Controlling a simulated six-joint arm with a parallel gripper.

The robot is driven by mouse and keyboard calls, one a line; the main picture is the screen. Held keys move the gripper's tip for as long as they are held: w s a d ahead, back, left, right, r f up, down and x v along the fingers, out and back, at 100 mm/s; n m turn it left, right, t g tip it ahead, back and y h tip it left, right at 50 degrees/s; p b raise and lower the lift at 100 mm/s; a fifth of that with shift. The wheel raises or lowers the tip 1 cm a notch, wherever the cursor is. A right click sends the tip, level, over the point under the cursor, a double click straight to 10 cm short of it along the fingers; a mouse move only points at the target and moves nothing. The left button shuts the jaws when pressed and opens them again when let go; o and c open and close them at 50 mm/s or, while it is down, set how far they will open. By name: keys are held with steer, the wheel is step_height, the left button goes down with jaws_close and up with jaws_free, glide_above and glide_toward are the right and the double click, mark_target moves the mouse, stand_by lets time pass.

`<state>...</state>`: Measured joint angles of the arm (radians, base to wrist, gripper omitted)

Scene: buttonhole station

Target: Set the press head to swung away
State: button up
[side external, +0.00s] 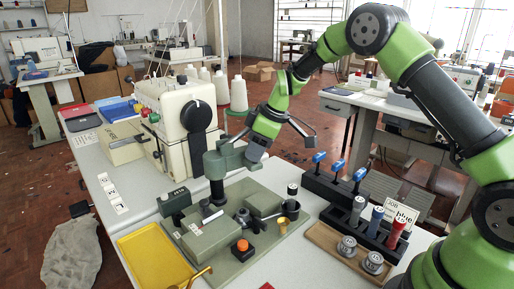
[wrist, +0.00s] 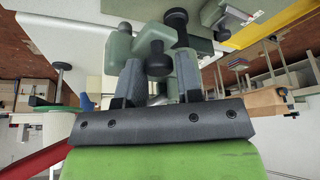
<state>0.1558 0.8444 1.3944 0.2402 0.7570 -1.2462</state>
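The press head (side external: 225,158) is a grey-green arm on top of a dark upright post (side external: 217,190) at the back left of the green base plate (side external: 262,262). It points from the post to the right in the side view, towards my gripper (side external: 252,154). In the wrist view, my gripper (wrist: 158,82) has its two fingers apart, with the press head (wrist: 152,38) and a dark round knob (wrist: 158,63) showing in the gap. I cannot tell whether the fingers touch it.
A cream sewing machine (side external: 178,118) stands just behind the press. The plate also carries an orange button (side external: 242,246) and small green blocks. A yellow tray (side external: 155,262) lies at the left. A dark rack (side external: 340,192) with blue-topped tools and a wooden tray (side external: 327,240) stand at the right.

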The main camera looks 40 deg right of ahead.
steer(key=o, duration=0.3)
steer(key=v, duration=1)
steer(key=shift+s, duration=0.1)
steer(key=s+a+r+m+t, duration=0.2)
steer(key=s+a+r+m, duration=0.3)
steer(key=s+r, duration=0.6)
steer(key=s+a+f+m+t, duration=0.1)
steer(key=s+m, duration=0.4)
steer(key=s, duration=0.9)
step_height(320, 180, down, 2)
steer(key=shift+s+a+f+m+t, duration=0.25)
steer(key=shift+s+a+m+t, duration=0.05)
steer(key=shift+a, duration=0.25)
